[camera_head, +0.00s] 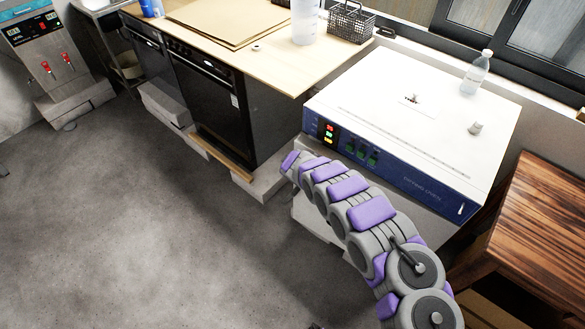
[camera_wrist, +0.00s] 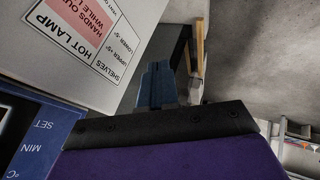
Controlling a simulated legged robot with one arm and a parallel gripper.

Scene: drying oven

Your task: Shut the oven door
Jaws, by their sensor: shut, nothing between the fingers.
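The drying oven (camera_head: 420,125) is a white box with a blue front panel (camera_head: 400,172) carrying lit indicators. In the wrist view the panel (camera_wrist: 30,135) shows at lower left. A white surface with a printed "HOT LAMP" label (camera_wrist: 85,45) stands beside it; I cannot tell whether this is the door. In the head view my arm covers much of the front below the panel, so the door's angle is unclear. My gripper (camera_wrist: 158,72) is shut and empty, close to the labelled surface; contact cannot be told. In the head view its fingers are hidden.
A bottle (camera_head: 476,72) and a small pale object (camera_head: 475,128) stand on the oven. A wooden table (camera_head: 540,220) is at right. A black-fronted cabinet (camera_head: 215,105) under the wooden counter (camera_head: 285,62) is at left. The grey floor (camera_head: 130,230) is open.

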